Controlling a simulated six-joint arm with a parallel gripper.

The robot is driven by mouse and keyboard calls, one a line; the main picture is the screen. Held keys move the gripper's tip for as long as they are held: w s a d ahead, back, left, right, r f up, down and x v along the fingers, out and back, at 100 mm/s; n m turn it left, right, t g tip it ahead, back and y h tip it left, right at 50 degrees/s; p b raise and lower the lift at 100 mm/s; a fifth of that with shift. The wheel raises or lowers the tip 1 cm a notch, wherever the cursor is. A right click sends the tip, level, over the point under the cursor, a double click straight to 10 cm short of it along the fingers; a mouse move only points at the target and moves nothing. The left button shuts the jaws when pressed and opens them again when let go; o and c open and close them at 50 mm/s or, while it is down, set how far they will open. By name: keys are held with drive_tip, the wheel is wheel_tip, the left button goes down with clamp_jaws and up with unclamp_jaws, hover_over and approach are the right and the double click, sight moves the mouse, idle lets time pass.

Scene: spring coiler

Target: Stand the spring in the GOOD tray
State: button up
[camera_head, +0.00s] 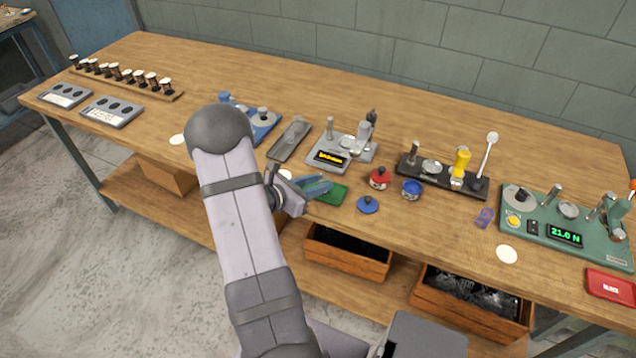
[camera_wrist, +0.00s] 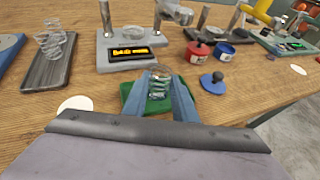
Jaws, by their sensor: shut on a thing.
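A metal coil spring (camera_wrist: 158,82) stands roughly upright between the blue fingertips of my gripper (camera_wrist: 160,92) in the wrist view. My gripper is shut on it. The green tray (camera_wrist: 131,97) is directly behind and below the spring; I cannot tell whether the spring's foot touches it. No label on this tray is readable. In the head view my gripper (camera_head: 322,185) is over the left part of the green tray (camera_head: 335,197), and the held spring is hidden there. A second spring (camera_wrist: 55,42) stands on a dark grey plate (camera_wrist: 40,75) at the left.
A device with a yellow display (camera_head: 328,157) stands behind the tray. A red pot (camera_head: 379,178), a blue pot (camera_head: 411,190) and a blue knobbed disc (camera_head: 368,205) are to its right. A green tester (camera_head: 565,236) and a red tray (camera_head: 611,286) are at far right.

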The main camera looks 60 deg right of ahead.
drive_tip(key=shift+f+b, duration=0.3)
drive_tip(key=shift+b, duration=0.1)
idle(0.4)
drive_tip(key=o, duration=1.4)
drive_tip(key=shift+r, duration=0.2)
drive_tip(key=shift+r+p, duration=1.35)
drive_tip(key=shift+r, duration=0.5)
drive_tip(key=shift+r+p, duration=1.75)
drive_tip(key=shift+r, duration=0.75)
